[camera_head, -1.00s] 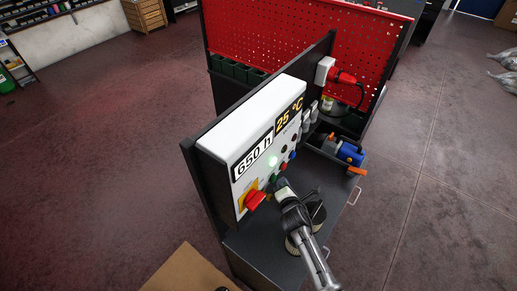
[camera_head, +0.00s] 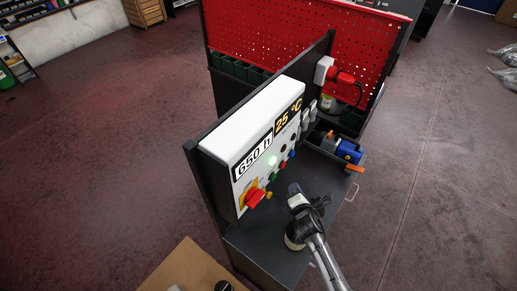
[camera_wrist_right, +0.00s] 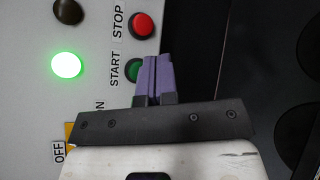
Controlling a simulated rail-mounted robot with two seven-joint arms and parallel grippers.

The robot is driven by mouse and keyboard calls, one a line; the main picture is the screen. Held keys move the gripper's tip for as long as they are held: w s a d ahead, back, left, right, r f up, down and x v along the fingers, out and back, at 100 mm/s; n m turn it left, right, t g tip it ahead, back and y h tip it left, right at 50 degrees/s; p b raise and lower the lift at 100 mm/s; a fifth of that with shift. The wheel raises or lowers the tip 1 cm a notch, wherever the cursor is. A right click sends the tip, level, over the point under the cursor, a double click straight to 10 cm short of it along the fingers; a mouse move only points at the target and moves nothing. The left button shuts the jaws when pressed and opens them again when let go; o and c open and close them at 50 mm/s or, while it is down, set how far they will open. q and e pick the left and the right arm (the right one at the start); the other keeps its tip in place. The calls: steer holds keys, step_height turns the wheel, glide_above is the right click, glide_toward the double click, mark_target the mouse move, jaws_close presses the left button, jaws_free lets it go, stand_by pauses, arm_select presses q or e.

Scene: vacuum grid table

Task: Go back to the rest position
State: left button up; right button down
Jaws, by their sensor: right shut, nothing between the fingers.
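My right gripper (camera_head: 294,188) is in front of the white control panel (camera_head: 240,134), apart from it, above the dark bench top. In the right wrist view its purple fingers (camera_wrist_right: 154,78) are closed together with nothing between them. The fingers cover part of the green START button (camera_wrist_right: 132,71), with the red STOP button (camera_wrist_right: 141,25) beyond. A round lamp (camera_wrist_right: 66,65) on the panel glows green. My left gripper is not in view.
The panel has a red rotary switch (camera_head: 256,198) on a yellow plate. A blue and orange device (camera_head: 348,151) sits on the bench (camera_head: 255,244) at right. A red perforated board (camera_head: 280,40) stands behind. Open floor (camera_head: 110,150) lies at left.

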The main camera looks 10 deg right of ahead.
stand_by(0.6)
steer(key=s+d+f+m+g+h, duration=0.2)
steer(key=d+m+g+h, duration=0.1)
steer(key=m, duration=0.7)
steer(key=s+r+m+g, duration=0.4)
steer(key=s+r+m, duration=0.2)
steer(key=r+m, duration=0.6)
steer(key=s+a+r+g+y+p, duration=0.1)
steer(key=s+r+y, duration=0.1)
steer(key=s, duration=0.7)
steer(key=s+a+r+y+p, duration=0.1)
steer(key=s+a+r, duration=0.1)
steer(key=s, duration=0.7)
steer(key=s+f+g+p, duration=0.1)
steer(key=s+f+g, duration=0.1)
steer(key=s, duration=0.5)
steer(key=s+d+f+g, duration=0.1)
steer(key=s+f, duration=0.2)
steer(key=s, duration=0.4)
steer(key=shift+f+g+p, duration=0.4)
steer(key=shift+w, duration=0.2)
